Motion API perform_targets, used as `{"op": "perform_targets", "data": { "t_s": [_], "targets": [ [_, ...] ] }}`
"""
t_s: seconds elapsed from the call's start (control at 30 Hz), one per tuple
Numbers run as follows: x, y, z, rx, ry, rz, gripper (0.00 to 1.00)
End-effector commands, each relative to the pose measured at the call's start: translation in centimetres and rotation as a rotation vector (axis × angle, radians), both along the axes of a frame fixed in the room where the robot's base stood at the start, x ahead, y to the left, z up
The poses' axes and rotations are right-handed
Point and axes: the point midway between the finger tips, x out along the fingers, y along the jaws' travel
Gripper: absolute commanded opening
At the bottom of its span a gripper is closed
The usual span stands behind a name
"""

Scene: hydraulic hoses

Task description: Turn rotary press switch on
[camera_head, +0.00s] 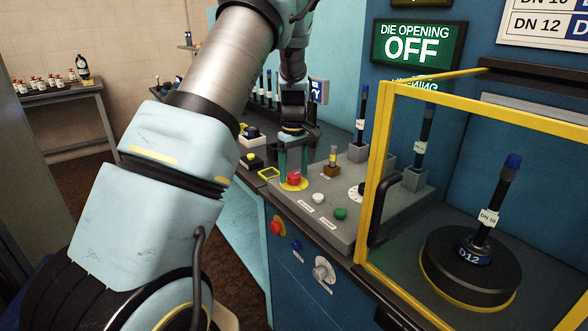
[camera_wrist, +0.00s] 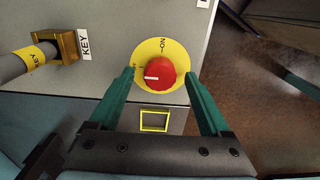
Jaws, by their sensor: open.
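The rotary switch is a red round knob (camera_head: 293,177) on a yellow disc (camera_head: 291,187), near the left end of the grey control panel. In the wrist view the red knob (camera_wrist: 155,75) sits inside the yellow disc (camera_wrist: 176,54), which is marked "ON". The knob's white mark points left, away from "ON", toward a small label I cannot read clearly. My gripper (camera_head: 293,165) points down over the switch. In the wrist view its green fingers (camera_wrist: 159,74) are open, one on each side of the knob, with gaps visible. Contact is not visible.
A key (camera_wrist: 66,48) in a brass block stands beside the switch. White (camera_head: 318,198) and green (camera_head: 340,213) buttons are on the panel. A yellow-framed guard (camera_head: 378,185) encloses the die at right. A green sign (camera_head: 418,43) reads "DIE OPENING OFF".

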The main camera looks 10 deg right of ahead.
Motion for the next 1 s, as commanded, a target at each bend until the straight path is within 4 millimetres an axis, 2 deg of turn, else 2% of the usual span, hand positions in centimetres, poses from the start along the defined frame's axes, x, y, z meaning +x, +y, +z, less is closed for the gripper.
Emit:
{"op": "perform_targets", "data": {
  "t_s": [0.37, 1.0],
  "targets": [
    [-0.04, 0.01, -0.56, 0.000, 0.001, 0.000, 0.80],
    [-0.04, 0.04, -0.52, 0.000, 0.001, 0.000, 0.08]
  ]
}}
